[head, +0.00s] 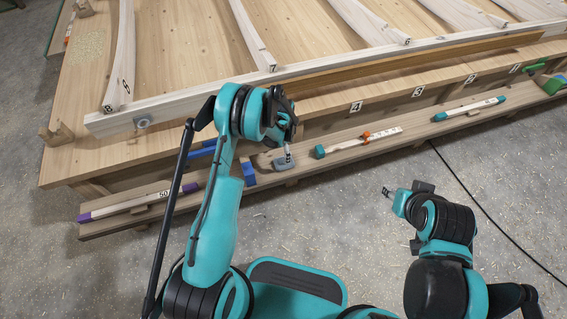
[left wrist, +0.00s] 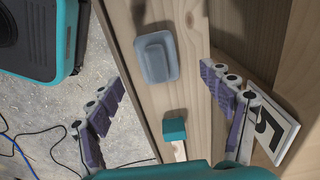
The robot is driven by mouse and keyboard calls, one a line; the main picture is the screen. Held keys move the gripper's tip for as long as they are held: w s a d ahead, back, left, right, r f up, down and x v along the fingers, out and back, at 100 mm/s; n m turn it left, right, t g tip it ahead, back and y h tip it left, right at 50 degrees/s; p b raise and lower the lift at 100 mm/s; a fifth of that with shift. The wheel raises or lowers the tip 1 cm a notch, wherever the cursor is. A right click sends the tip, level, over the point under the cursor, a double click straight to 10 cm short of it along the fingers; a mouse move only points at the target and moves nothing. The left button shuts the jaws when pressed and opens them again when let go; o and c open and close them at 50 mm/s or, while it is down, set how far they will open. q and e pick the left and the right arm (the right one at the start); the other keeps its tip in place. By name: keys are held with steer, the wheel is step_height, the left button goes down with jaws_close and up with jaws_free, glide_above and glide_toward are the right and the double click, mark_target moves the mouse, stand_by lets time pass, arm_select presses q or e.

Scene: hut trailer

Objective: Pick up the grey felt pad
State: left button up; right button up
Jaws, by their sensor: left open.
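The grey felt pad (head: 284,163) lies on the low wooden ledge, partly covered by my left gripper (head: 288,153) in the head view. In the left wrist view the pad (left wrist: 157,57) is a grey-blue block with a raised smaller part on a wider base. My left gripper (left wrist: 161,80) is open there, its purple-padded fingers spread to either side of the pad with gaps on both sides. Nothing is between the fingertips. My right gripper (head: 388,192) is over the floor at the right, small in view, and its jaws are unclear.
A teal-ended stick (head: 345,142) with an orange clip lies right of the pad; its teal end (left wrist: 174,130) shows in the left wrist view. A blue block (head: 248,174) is close on the left.

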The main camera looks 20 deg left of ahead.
arm_select(q)
steer(key=f+b, duration=0.1)
steer(key=f, duration=0.1)
steer(key=f+b, duration=0.1)
steer(key=f, duration=0.1)
steer(key=f+b, duration=0.1)
steer(key=f, duration=0.1)
steer(key=shift+d+f, duration=0.2)
steer(key=shift+d, duration=0.15)
steer(key=shift+s+r, duration=0.1)
steer(key=shift+c, duration=1.2)
steer(key=c, duration=1)
